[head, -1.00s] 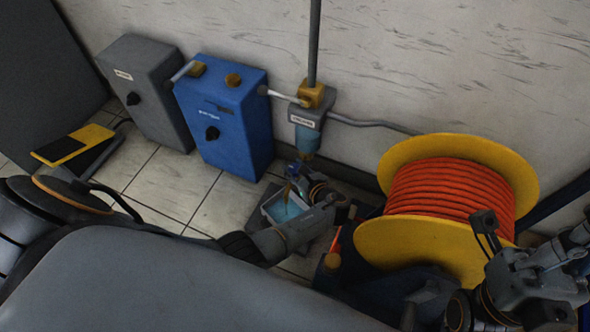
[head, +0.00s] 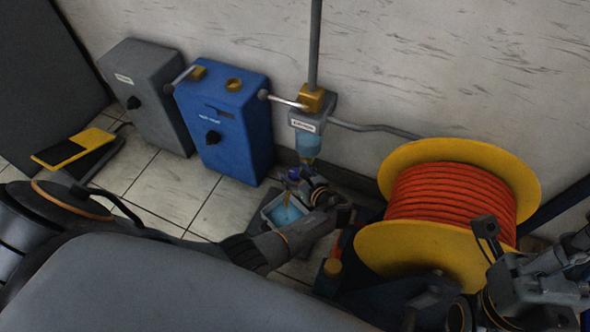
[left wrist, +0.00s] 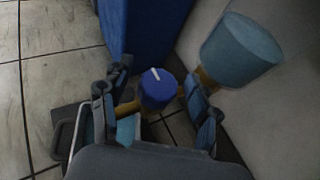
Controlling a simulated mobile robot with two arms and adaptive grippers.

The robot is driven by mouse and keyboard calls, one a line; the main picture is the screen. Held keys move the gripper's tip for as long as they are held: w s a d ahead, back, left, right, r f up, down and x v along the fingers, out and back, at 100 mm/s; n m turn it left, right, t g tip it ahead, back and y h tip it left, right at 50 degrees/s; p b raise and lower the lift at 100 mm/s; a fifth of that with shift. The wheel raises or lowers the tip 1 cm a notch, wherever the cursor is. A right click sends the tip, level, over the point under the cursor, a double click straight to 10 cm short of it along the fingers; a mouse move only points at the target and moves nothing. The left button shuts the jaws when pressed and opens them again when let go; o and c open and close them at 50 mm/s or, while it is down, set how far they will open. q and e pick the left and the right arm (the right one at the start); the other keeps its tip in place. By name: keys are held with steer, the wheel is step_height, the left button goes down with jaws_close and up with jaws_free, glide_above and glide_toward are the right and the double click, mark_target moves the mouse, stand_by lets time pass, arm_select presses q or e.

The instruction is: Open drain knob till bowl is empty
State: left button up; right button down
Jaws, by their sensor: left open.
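The bowl (head: 307,144) is a small clear vessel with blue liquid, under a grey labelled holder on the wall. It also shows large in the left wrist view (left wrist: 240,50). A brass drain pipe leads from it to the blue drain knob (left wrist: 157,88), which has a white mark on top. The knob is small in the head view (head: 293,174). My left gripper (left wrist: 158,84) is open, with one finger on each side of the knob; I cannot tell if they touch it. A catch container (head: 285,213) with bluish liquid stands below. My right gripper (head: 486,236) is at the right; its jaws are unclear.
A blue box (head: 225,125) and a grey box (head: 148,95) stand along the wall at left. A yellow-black pedal (head: 72,150) lies on the floor. A yellow reel (head: 405,250) with orange hose is right of my left gripper.

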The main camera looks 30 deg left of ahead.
mark_target(295, 173)
arm_select(q)
steer(key=shift+r, duration=0.1)
step_height(295, 173, up, 10)
steer(key=shift+f, duration=0.1)
stand_by(0.4)
steer(key=shift+f, duration=0.1)
stand_by(0.4)
